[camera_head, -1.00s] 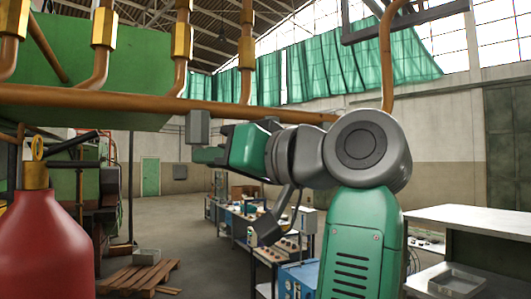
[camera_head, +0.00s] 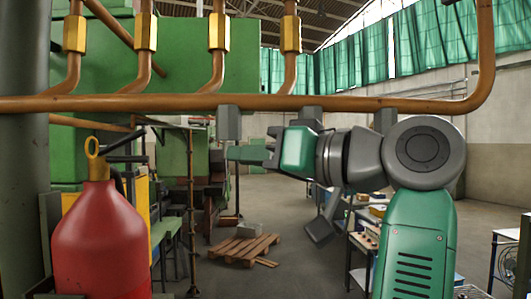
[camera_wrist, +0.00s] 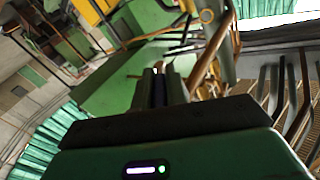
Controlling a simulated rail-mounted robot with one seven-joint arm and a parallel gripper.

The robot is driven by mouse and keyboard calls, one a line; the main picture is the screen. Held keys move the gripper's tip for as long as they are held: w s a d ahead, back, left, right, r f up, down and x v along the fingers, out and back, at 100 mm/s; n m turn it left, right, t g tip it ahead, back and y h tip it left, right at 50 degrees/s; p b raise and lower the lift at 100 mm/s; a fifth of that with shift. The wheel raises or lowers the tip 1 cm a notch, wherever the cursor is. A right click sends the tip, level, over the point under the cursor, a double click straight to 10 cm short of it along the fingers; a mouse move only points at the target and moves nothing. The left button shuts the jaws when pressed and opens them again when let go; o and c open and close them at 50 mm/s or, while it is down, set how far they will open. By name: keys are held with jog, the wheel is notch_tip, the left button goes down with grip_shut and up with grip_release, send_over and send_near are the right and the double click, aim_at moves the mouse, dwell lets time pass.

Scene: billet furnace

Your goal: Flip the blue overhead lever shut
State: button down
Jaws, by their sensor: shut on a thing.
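My gripper (camera_head: 233,153) reaches left from my arm in the head view, its tips just under a grey block (camera_head: 228,122) that hangs on the front copper pipe. In the wrist view the two dark fingers of my gripper (camera_wrist: 161,78) are close together, with a thin dark-blue strip, which looks like the blue lever (camera_wrist: 160,90), between them. The gripper is shut on it. The fingers hide most of the lever, and I cannot make it out in the head view. Its angle is unclear.
The thick copper pipe (camera_head: 180,103) runs across above my gripper, with brass-fitted risers (camera_head: 218,32). More grey blocks hang along it to the right. A red cylinder (camera_head: 100,240) stands close at left. A wooden pallet (camera_head: 240,248) lies on the open floor behind.

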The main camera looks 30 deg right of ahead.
jog(key=c, duration=1.4)
grip_release()
